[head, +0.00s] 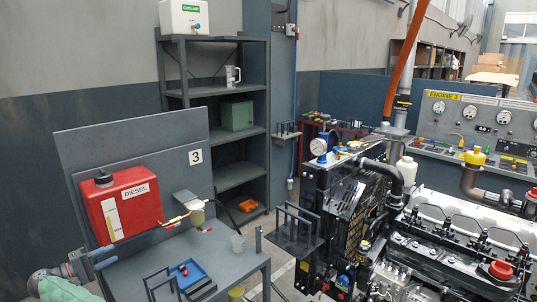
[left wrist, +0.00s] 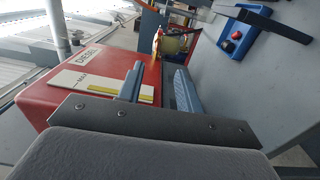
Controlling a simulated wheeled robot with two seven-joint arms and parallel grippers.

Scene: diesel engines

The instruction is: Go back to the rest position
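My left gripper (head: 105,257) is at the lower left of the head view, in front of the red diesel tank (head: 135,203) and low beside it. In the left wrist view its two blue-grey fingers (left wrist: 157,84) stand apart with nothing between them, so it is open and empty. The red tank (left wrist: 60,70) lies behind and to the left of the fingers there; I cannot tell whether a finger touches it. My right gripper does not show in any view.
The engine (head: 435,245) fills the right side. A shelf (head: 240,175) stands behind.

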